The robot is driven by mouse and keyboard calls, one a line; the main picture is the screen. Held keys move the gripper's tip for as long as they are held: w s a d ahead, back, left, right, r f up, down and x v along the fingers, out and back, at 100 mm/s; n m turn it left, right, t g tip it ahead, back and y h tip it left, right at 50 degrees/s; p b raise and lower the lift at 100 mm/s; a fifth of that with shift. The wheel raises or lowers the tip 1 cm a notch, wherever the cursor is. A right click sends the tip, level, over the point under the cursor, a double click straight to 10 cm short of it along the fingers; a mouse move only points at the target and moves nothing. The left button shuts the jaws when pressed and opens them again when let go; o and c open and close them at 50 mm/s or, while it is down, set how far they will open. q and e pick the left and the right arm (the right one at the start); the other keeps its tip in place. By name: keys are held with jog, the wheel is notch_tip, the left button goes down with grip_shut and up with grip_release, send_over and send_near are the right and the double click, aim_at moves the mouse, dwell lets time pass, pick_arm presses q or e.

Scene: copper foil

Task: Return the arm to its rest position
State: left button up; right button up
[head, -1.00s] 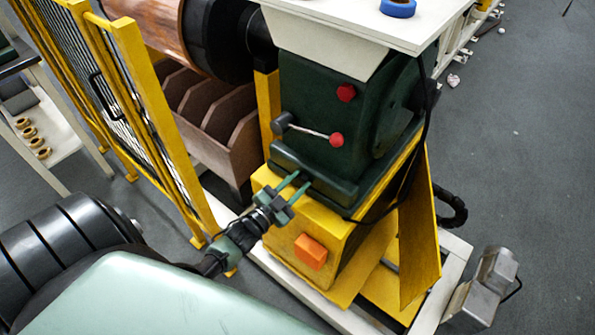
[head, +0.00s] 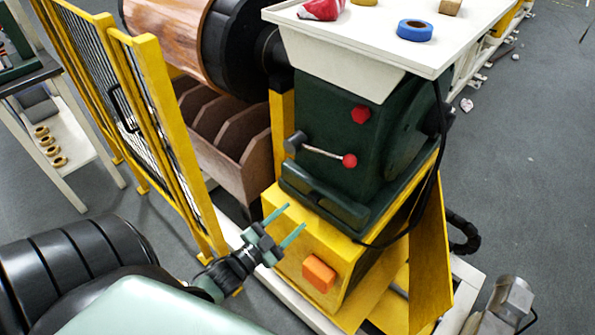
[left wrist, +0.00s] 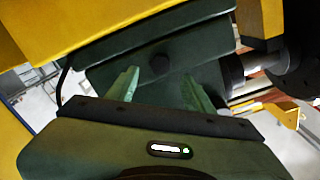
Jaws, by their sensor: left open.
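My left gripper (head: 283,224) is in the lower middle of the head view, in front of the yellow machine base (head: 345,250). Its two pale green fingers are apart, with nothing between them. In the left wrist view the spread fingers (left wrist: 158,88) point toward the dark green machine housing (left wrist: 190,50). In the head view the green housing (head: 335,125) has a lever with a red knob (head: 349,160) and a red button (head: 361,114). The fingers look apart from the lever. My right gripper is not in view.
A yellow mesh guard (head: 165,130) stands left of the gripper. An orange block (head: 319,274) is on the yellow base just right of it. A white tray table (head: 390,45) with blue tape (head: 414,30) is above. Grey floor (head: 530,170) is open at right.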

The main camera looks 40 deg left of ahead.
pick_arm(q)
jog(key=shift+s+f, duration=0.1)
dwell(0.5)
jog(key=s+d+f+n+g+y, duration=0.15)
jog(key=s+f+g, duration=0.35)
jog(key=f, duration=0.8)
jog(key=s+d+f+n+g, duration=0.25)
jog(key=s+f, duration=0.45)
jog(key=f, duration=0.6)
jog(key=s+d+f+g, duration=0.2)
jog(key=s+f+g, duration=0.2)
jog(key=s+f, duration=0.3)
jog(key=s+d+f+g, duration=0.3)
jog(key=s+f+g, duration=0.2)
jog(key=s, duration=1.1)
jog(key=shift+s+d+f+n, duration=0.3)
jog(key=shift+s+d+f, duration=0.05)
jog(key=shift+f, duration=0.55)
jog(key=shift+g, duration=0.25)
